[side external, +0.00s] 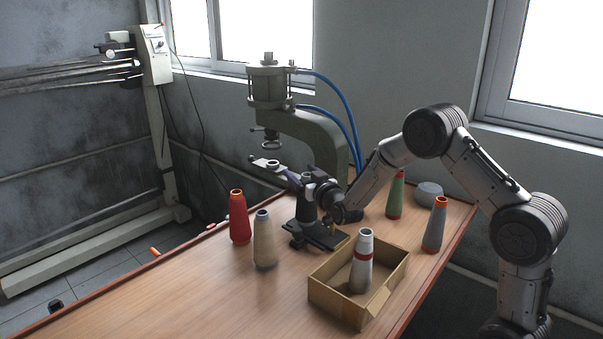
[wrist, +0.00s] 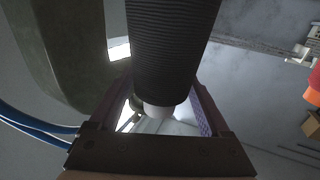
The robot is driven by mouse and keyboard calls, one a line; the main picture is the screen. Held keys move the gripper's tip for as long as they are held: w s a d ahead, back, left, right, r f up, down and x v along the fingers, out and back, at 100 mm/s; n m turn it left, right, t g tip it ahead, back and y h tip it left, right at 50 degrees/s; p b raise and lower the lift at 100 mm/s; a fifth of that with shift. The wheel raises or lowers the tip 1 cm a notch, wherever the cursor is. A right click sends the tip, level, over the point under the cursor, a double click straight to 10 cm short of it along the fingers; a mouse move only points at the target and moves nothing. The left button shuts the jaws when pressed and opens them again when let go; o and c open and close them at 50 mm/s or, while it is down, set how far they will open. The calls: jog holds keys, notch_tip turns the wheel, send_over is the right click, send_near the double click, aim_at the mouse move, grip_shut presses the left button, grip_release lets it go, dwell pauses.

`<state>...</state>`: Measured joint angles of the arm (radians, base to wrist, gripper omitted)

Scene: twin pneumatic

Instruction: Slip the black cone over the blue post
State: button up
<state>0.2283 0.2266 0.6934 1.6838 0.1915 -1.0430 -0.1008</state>
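The black cone (side external: 305,207) stands upright in the side view beside the press, with a pale tip on top. In the wrist view the ribbed black cone (wrist: 170,45) fills the upper middle, its pale tip toward the bottom. My gripper (side external: 320,190) comes from the right at the cone's upper part. In the wrist view the fingers of my gripper (wrist: 162,88) lie against both sides of the cone and look shut on it. Whether the cone's lower end touches anything is unclear. I cannot make out the blue post in either view.
The pneumatic press (side external: 268,85) with blue hoses (side external: 330,90) stands behind. A red cone (side external: 239,218) and a beige cone (side external: 265,240) stand left. Green (side external: 395,195) and grey-orange (side external: 435,225) cones stand right.

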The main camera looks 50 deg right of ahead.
jog(key=v, duration=0.2)
jog(key=shift+s+a, duration=0.15)
jog(key=shift+s, duration=0.15)
notch_tip(320, 180, up, 7)
jog(key=shift+s, duration=0.15)
dwell(0.4)
